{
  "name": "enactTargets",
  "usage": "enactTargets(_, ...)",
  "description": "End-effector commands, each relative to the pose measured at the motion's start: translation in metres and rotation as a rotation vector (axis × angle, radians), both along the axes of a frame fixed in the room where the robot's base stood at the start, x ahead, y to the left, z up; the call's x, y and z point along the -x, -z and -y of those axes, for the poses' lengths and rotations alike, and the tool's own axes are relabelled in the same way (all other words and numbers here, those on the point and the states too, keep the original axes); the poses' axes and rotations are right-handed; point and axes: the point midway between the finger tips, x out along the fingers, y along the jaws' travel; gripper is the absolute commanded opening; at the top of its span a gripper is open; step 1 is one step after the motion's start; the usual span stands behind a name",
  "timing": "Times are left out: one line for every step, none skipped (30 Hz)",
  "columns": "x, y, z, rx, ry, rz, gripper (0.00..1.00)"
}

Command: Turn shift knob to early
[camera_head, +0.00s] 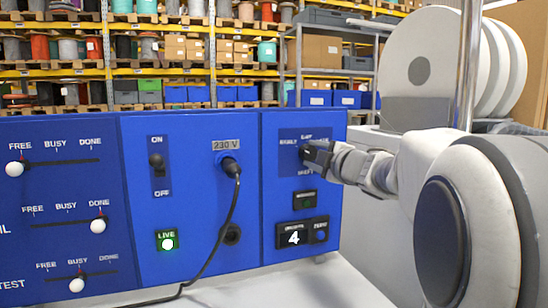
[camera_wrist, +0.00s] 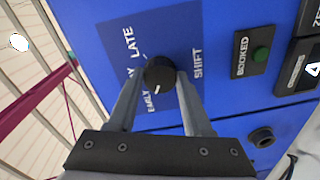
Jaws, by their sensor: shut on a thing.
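The shift knob (camera_wrist: 160,70) is a round black knob with a white mark on a dark blue plate (camera_wrist: 205,25). In the wrist view the mark points down towards the word EARLY (camera_wrist: 151,100); LATE (camera_wrist: 128,42) is at the upper left and SHIFT (camera_wrist: 197,63) to the right. The DAY label is partly covered by a finger. My gripper (camera_wrist: 160,76) is shut on the knob, one finger on each side. In the head view my gripper (camera_head: 318,154) reaches the plate from the right and hides the knob.
Below the plate are a BOOKED button (camera_head: 305,199) and a counter (camera_head: 293,236) showing 4. To the left are an ON/OFF switch (camera_head: 157,162), a plugged cable (camera_head: 231,168), a lit LIVE lamp (camera_head: 167,242) and sliders. Shelves with reels stand behind.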

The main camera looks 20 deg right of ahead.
Motion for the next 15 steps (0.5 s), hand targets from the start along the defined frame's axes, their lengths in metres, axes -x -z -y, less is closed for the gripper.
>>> enactTargets(0.0000,-0.0002,-0.0002,0.006,0.000,0.000,0.00)
enactTargets(0.0000,-0.0002,-0.0001,0.008,0.000,0.000,0.00)
enactTargets(0.0000,-0.0003,-0.0002,0.009,0.000,0.000,0.00)
enactTargets(0.0000,-0.0004,-0.0002,0.010,0.000,0.001,0.00)
enactTargets(0.0000,-0.0004,-0.0002,0.010,0.000,0.001,0.00)
enactTargets(0.0000,-0.0005,-0.0002,0.011,0.000,0.001,0.00)
enactTargets(0.0000,-0.0005,-0.0002,0.011,0.000,0.001,0.00)
enactTargets(0.0000,-0.0005,-0.0002,0.010,0.000,0.001,0.00)
enactTargets(0.0000,-0.0005,-0.0002,0.010,0.000,0.001,0.00)
enactTargets(0.0000,-0.0005,-0.0002,0.010,0.000,0.001,0.00)
enactTargets(0.0000,-0.0005,-0.0002,0.010,0.000,0.001,0.00)
enactTargets(0.0000,-0.0006,-0.0001,0.010,0.000,0.001,0.00)
enactTargets(-0.0001,-0.0005,-0.0002,0.010,0.000,0.001,0.54)
enactTargets(0.0000,-0.0005,-0.0002,0.010,0.000,0.001,0.59)
enactTargets(0.0000,-0.0005,-0.0002,0.010,0.000,0.001,0.67)
